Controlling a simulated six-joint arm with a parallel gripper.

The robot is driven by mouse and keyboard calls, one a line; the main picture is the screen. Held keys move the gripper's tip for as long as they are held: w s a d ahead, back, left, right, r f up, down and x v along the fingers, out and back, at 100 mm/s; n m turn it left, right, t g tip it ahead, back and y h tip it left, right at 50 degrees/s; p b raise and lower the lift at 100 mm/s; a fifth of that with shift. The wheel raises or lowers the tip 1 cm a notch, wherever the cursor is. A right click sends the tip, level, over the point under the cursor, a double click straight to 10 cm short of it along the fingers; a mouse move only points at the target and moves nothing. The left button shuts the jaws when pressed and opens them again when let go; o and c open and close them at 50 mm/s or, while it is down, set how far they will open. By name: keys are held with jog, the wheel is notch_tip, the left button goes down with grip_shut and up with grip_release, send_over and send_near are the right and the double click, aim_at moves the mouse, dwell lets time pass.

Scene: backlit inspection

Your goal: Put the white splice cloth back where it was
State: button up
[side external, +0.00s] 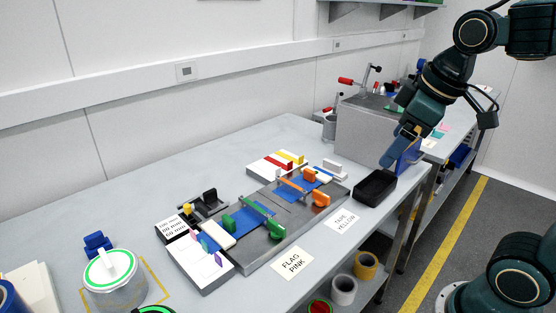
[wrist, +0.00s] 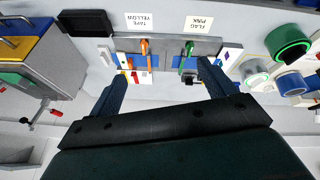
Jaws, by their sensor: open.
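A grey splice fixture (side external: 262,250) lies on the bench, with blue strips (side external: 248,219) across it under green clamps (side external: 276,232) and orange clamps (side external: 310,174). White pieces show at the strips' left end (side external: 217,233) and right end (side external: 322,175); I cannot tell which, if either, is the white splice cloth. My gripper (side external: 390,161) is above the bench's right end, over the black tray's far side, apart from the fixture. In the wrist view my gripper (wrist: 159,73) has its fingers wide apart with nothing between them. The fixture (wrist: 165,46) shows beyond the fingers.
A black open tray (side external: 375,187) sits near the bench's front right edge. A grey box (side external: 362,129) with red-handled clamps stands behind it. White trays with coloured tabs (side external: 203,266) flank the fixture. A green-ringed can (side external: 112,282) is at left.

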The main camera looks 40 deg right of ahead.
jog(key=s+a+f+m, duration=0.2)
jog(key=s+f+m, duration=0.1)
jog(key=s, duration=0.3)
jog(key=shift+s+f+t, duration=0.35)
jog(key=shift+f+t, duration=0.05)
jog(key=shift+f, duration=0.05)
dwell(0.9)
